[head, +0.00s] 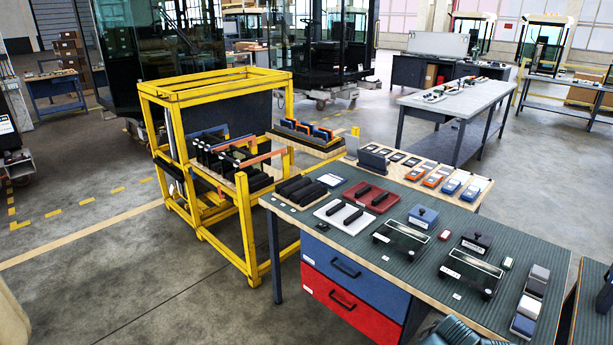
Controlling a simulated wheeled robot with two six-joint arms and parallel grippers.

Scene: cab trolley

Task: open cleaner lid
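No item in the head view is clearly marked as the cleaner, and I cannot tell which lid is its lid. On the green-topped workbench (330,225) stand two dark trays with pale labels, a left one (400,243) and a right one (470,271). Behind them are a blue block with a dark knob (422,216) and a black block with a knob (476,242). Neither of my grippers shows clearly in the picture.
A yellow frame trolley (215,85) with racks of dark parts stands left of the bench. The bench has a blue drawer (350,268) and a red drawer (345,300). A grey table (465,103) stands behind. Open floor (90,260) lies at the left.

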